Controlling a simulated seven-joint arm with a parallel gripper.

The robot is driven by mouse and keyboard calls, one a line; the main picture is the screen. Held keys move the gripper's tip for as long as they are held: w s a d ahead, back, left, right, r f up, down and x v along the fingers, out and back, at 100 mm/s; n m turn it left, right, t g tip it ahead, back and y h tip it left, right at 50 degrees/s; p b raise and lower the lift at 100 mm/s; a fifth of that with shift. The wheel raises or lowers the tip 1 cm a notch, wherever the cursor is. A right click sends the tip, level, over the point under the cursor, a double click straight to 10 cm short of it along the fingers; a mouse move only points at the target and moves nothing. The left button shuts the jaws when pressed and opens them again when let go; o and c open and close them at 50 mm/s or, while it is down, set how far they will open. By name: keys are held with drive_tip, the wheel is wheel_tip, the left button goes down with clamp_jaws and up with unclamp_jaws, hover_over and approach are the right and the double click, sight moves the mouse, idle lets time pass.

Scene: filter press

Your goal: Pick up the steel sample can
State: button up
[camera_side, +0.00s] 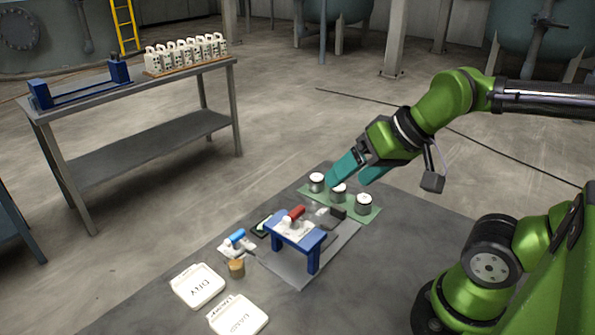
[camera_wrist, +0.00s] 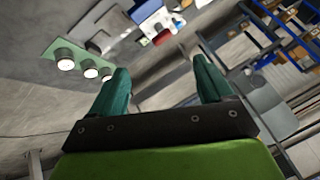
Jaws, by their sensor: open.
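Three small grey metal cans with white tops stand upright in a row on a green mat (camera_side: 375,215): a left can (camera_side: 316,183), a middle can (camera_side: 338,193) and a right can (camera_side: 364,205). They look alike, and I cannot tell which is the steel sample can. The wrist view shows the cans at the upper left, with the nearest-looking can (camera_wrist: 65,60) on the green mat (camera_wrist: 77,38). My gripper (camera_side: 349,180) has teal fingers, open with nothing between them. In the side view its fingertips overlap the row, above the cans. In the wrist view the cans lie left of the fingers.
A blue stand (camera_side: 297,232) with a red-handled part (camera_side: 295,214) is in front of the mat. A blue-handled tool (camera_side: 237,239), a brass-coloured cup (camera_side: 237,268) and two white labelled trays, one (camera_side: 198,286) further left, lie nearby. A metal bench (camera_side: 150,140) stands behind.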

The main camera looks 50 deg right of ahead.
idle(0.7)
drive_tip(key=g+h, duration=0.3)
approach(317, 176)
drive_tip(key=x, duration=0.5)
drive_tip(key=shift+w+f, duration=0.1)
drive_tip(key=shift+f, duration=0.05)
drive_tip(key=shift+x, duration=2.7)
drive_tip(key=shift+c, duration=0.4)
